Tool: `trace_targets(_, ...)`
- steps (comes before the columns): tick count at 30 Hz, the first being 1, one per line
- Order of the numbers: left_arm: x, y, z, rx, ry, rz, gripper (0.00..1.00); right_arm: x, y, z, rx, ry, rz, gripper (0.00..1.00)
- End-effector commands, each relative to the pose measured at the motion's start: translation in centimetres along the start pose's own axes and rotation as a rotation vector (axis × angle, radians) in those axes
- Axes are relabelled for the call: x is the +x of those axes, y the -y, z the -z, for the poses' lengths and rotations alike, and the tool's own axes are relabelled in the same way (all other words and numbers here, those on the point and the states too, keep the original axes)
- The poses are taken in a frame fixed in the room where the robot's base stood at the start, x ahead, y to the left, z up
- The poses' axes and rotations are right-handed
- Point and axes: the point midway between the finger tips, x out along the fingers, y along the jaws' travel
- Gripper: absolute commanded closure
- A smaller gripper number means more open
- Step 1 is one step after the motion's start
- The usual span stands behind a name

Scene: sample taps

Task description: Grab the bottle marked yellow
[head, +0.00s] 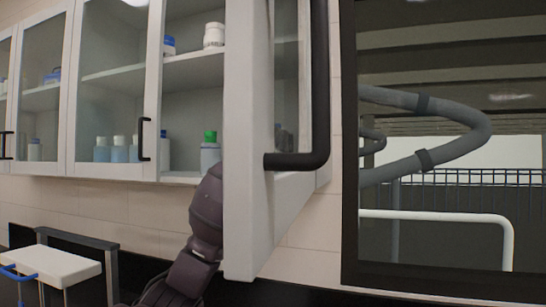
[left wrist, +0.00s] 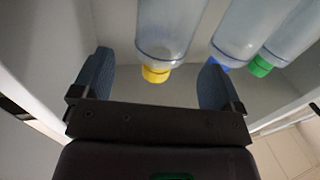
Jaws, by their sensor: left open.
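The bottle with the yellow cap (left wrist: 156,74) shows in the left wrist view, its clear body running up out of the picture. My left gripper (left wrist: 156,62) is open, with one finger on each side of this bottle in the picture; neither finger appears to touch it. In the head view my left arm (head: 207,212) reaches up to the cabinet, and its gripper is hidden behind the open door. I cannot see the yellow cap there. My right gripper is in neither view.
A blue-capped bottle (left wrist: 218,62) and a green-capped bottle (left wrist: 262,66) stand close beside the right finger in the wrist view. The open cabinet door (head: 247,150) with its dark handle (head: 320,90) stands close to my arm. A shelf (head: 190,66) lies above.

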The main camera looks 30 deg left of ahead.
Motion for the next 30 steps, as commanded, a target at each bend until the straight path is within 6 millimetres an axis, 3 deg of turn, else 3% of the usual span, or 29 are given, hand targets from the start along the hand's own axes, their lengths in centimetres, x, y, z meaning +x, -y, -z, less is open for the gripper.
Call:
trace_targets(13,4.7,0.3,-0.5,0.001,0.002,0.001,0.08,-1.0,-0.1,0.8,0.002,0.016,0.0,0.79)
trace_targets(23,5.4,0.3,-0.7,0.0,-0.001,0.0,0.08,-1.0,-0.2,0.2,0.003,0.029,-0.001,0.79)
trace_targets(30,5.3,0.3,-0.7,0.001,-0.001,0.0,0.42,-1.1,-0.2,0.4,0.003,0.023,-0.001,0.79)
